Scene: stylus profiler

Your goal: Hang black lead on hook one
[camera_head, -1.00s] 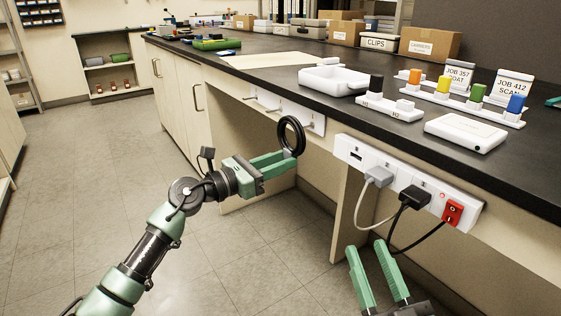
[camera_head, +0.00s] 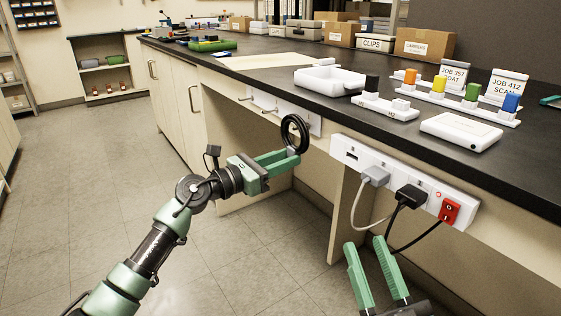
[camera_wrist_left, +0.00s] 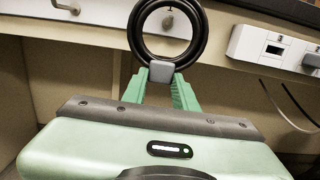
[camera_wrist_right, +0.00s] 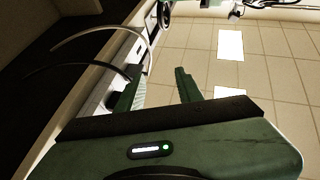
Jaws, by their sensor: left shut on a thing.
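The black lead (camera_head: 285,131) is a coiled ring standing upright in my left gripper (camera_head: 293,155), at the front edge of the bench. The left wrist view shows the ring (camera_wrist_left: 138,30) rising above the fingers, which are shut on a grey piece (camera_wrist_left: 161,72) at its bottom. A white hook panel (camera_head: 290,113) is fixed under the bench edge, behind the ring. One hook (camera_wrist_left: 168,20) shows through the ring's opening and another hook (camera_wrist_left: 66,6) lies to its left; the ring appears apart from both. My right gripper (camera_head: 366,244) is open and empty, below the sockets.
Trays and coloured blocks stand on the bench (camera_head: 420,160). Floor space is free at left.

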